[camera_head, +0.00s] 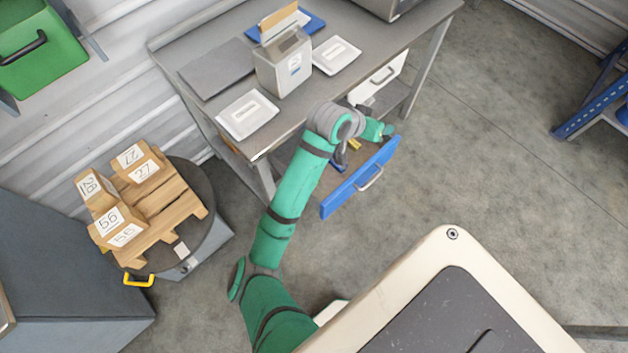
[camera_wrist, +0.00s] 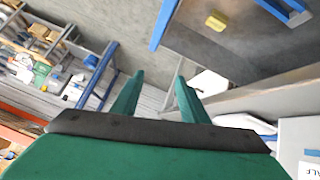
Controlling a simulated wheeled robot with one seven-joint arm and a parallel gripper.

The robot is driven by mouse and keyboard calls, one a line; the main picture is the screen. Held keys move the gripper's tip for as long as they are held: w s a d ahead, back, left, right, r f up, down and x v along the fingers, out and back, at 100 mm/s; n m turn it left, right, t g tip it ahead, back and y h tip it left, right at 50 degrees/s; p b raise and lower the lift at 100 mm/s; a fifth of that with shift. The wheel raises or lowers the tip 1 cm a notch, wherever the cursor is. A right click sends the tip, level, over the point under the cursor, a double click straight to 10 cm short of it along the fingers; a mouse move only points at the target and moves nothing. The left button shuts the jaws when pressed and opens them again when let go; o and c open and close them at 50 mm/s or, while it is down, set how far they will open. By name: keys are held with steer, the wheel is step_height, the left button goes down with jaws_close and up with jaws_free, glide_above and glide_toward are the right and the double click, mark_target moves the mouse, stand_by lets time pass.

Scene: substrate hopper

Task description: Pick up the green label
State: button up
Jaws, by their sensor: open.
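I cannot make out a green label in either view. My gripper (camera_head: 387,130) is beside the table, above the right end of the open blue-fronted drawer (camera_head: 362,178). In the wrist view my gripper (camera_wrist: 158,78) shows two green fingers spread apart, with nothing between them. A small yellow item (camera_head: 354,145) lies in the drawer, partly hidden by my arm. A yellow item (camera_wrist: 216,21) also shows near a blue edge in the wrist view. Much of the drawer's inside is hidden by my arm and the tabletop.
The grey table (camera_head: 215,75) holds a metal container (camera_head: 284,66), white trays (camera_head: 247,115) (camera_head: 337,55) and a blue item (camera_head: 313,22). A white drawer (camera_head: 381,80) is partly open beyond my arm. Numbered wooden blocks (camera_head: 145,170) stand at left.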

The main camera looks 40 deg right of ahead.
steer(key=w+a+f+m+y, duration=0.1)
steer(key=w+a+f+y, duration=0.3)
steer(key=a, duration=0.5)
steer(key=w+a+f+m+y, duration=0.1)
steer(key=a+f+y, duration=0.35)
steer(key=a, duration=0.45)
steer(key=shift+y, duration=0.45)
steer(key=f, duration=0.4)
steer(key=shift+w+a+f, duration=0.1)
steer(key=shift+a+f, duration=0.15)
steer(key=shift+s+d+f, duration=0.1)
steer(key=shift+f, duration=1.2)
steer(key=shift+s+d+f, duration=0.1)
steer(key=shift+f, duration=1.2)
jaws_close()
